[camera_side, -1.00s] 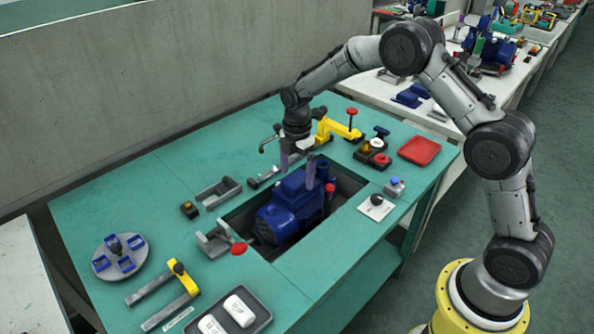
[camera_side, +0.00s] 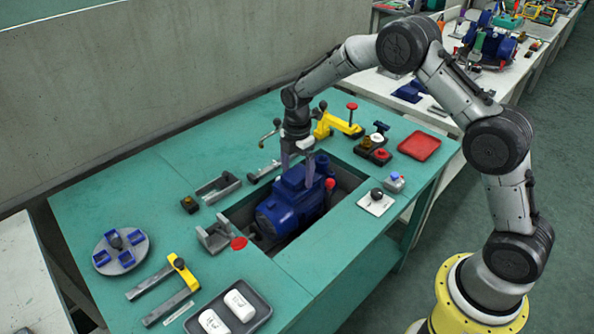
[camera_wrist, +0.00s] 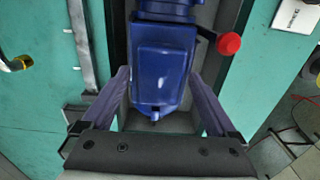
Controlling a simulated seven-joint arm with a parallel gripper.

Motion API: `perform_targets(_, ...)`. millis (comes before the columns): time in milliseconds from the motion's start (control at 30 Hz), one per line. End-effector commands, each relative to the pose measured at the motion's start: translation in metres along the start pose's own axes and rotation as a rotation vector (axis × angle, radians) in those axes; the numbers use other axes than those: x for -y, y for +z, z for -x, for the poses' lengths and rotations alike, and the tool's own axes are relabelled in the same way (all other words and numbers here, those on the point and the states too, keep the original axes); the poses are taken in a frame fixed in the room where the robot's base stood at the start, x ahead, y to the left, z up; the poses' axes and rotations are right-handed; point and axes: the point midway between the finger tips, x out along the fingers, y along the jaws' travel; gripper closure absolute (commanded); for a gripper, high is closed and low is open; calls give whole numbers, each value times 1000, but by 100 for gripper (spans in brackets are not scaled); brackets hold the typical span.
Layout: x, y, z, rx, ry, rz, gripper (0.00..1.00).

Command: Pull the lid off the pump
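The blue pump (camera_side: 287,208) sits in the rectangular recess of the green table. A raised box-like top (camera_wrist: 162,62) with a flat panel faces the wrist camera; I cannot tell where its lid parts from the body. My gripper (camera_side: 298,164) points down over the far part of the pump. In the wrist view its two purple-grey fingers (camera_wrist: 158,85) stand apart, one on each side of the narrow blue end. Gaps show on both sides, so nothing is held. The finger ends partly hide the pump in the side view.
A red knob (camera_wrist: 229,43) sticks out beside the pump. A yellow clamp (camera_side: 338,124) stands behind my gripper, and a grey bracket (camera_side: 216,235) stands at the recess's near left. A grey tray (camera_side: 262,322) holds white parts. Clear table surface lies at the left.

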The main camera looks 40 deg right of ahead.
Motion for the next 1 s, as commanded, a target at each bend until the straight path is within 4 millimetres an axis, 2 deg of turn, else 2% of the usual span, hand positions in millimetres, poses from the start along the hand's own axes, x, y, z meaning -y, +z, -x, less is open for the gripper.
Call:
perform_targets(33,0,0,0,0,0,0,18)
perform_targets(400,0,0,0,0,0,0,82)
perform_targets(767,0,0,1,0,1,0,83)
perform_targets(800,0,0,1,0,1,0,33)
perform_targets(1000,0,0,1,0,1,0,69)
